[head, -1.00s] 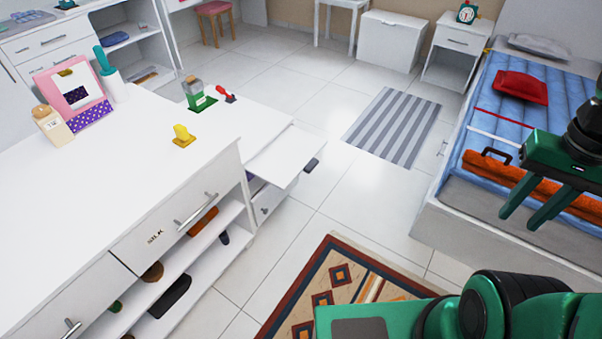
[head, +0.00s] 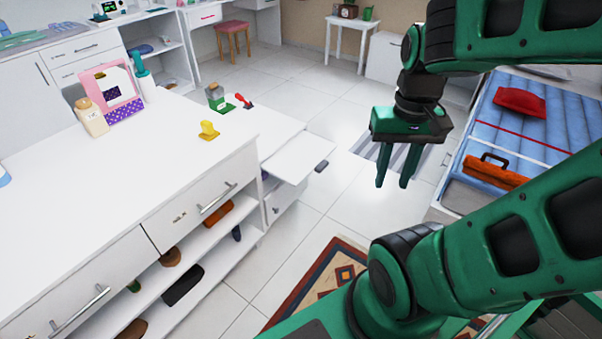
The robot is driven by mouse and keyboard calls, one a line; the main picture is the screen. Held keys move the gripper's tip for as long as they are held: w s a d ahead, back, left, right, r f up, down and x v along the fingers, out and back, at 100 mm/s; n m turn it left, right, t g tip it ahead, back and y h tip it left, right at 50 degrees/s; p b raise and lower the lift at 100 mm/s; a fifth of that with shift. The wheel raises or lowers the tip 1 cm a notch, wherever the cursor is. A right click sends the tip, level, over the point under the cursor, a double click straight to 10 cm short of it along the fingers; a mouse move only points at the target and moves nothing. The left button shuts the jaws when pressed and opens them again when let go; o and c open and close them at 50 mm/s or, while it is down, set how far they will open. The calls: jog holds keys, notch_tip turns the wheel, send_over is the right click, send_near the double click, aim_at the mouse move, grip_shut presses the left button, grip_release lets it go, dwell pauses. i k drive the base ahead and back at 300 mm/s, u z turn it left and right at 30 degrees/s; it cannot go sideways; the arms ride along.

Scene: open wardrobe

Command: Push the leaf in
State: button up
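The leaf (head: 287,166) is a flat white panel. It sticks out to the right from the low white unit beyond the near cabinet, above a white drawer front (head: 279,204). A small dark grip (head: 321,166) shows at its outer right end. My gripper (head: 392,183) is dark green and points down, to the right of the leaf and clear of it in the picture. Its two fingers are apart with nothing between them, so it is open.
The white cabinet (head: 90,190) at left holds a pink frame (head: 112,92), bottles and a yellow item (head: 208,130). Shoes lie on its open shelves. A bed (head: 490,150) stands at right. The tiled floor (head: 325,205) between leaf and gripper is clear. A patterned rug (head: 322,275) lies nearer.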

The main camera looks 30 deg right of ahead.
aim_at(306, 152)
jog(key=u, duration=0.1)
jog(key=i, duration=1)
jog(key=z, duration=0.05)
